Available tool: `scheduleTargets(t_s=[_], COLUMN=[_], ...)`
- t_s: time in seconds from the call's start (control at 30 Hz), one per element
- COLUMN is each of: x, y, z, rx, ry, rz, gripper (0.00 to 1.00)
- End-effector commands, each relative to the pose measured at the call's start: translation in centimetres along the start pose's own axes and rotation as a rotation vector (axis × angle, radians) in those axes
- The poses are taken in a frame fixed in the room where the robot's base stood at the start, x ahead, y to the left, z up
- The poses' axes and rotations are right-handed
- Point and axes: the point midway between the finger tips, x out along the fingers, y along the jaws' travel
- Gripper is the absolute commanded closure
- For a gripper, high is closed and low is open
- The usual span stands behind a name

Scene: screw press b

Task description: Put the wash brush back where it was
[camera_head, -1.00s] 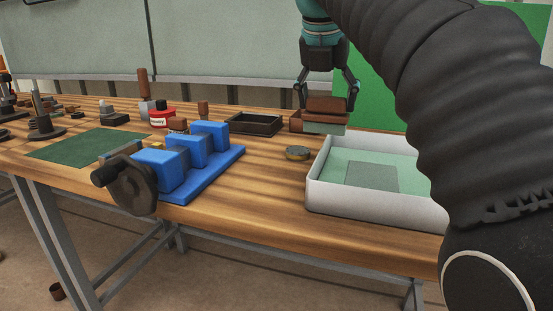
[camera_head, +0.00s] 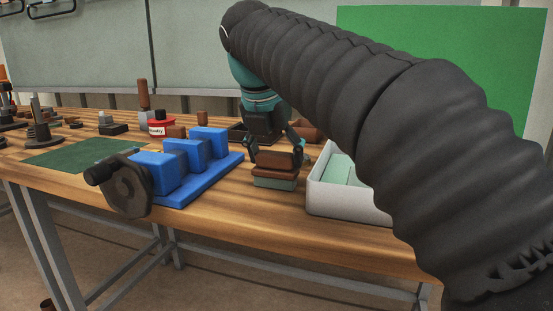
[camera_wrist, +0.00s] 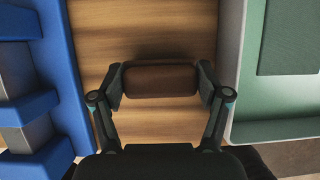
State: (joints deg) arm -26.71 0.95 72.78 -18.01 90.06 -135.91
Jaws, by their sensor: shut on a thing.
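The wash brush, a brown block (camera_head: 277,160) with a pale green underside, is held between the two fingers of my gripper (camera_head: 276,152). In the wrist view the brush (camera_wrist: 160,81) lies level across the fingers, which are shut on its two ends. It is low over the wooden bench, between the blue fixture and the white tray. I cannot tell whether its underside touches the wood.
The blue stepped fixture (camera_head: 222,169) with a dark handwheel (camera_head: 130,188) stands left of the brush. The white tray (camera_head: 340,203) with a green inside is to the right. A red-labelled container (camera_head: 158,127) and a brown box (camera_head: 307,131) are farther back. Bare wood (camera_wrist: 90,28) separates fixture and tray.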

Motion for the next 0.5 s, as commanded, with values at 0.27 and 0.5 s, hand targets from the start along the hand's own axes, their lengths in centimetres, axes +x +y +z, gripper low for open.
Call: scheduleTargets(t_s=[0.27, 0.5], x=[0.06, 0.17], y=[-0.01, -0.01], z=[-0.01, -0.05], rx=[0.000, 0.000], ry=[0.000, 0.000], rz=[0.000, 0.000], gripper=[0.64, 0.00])
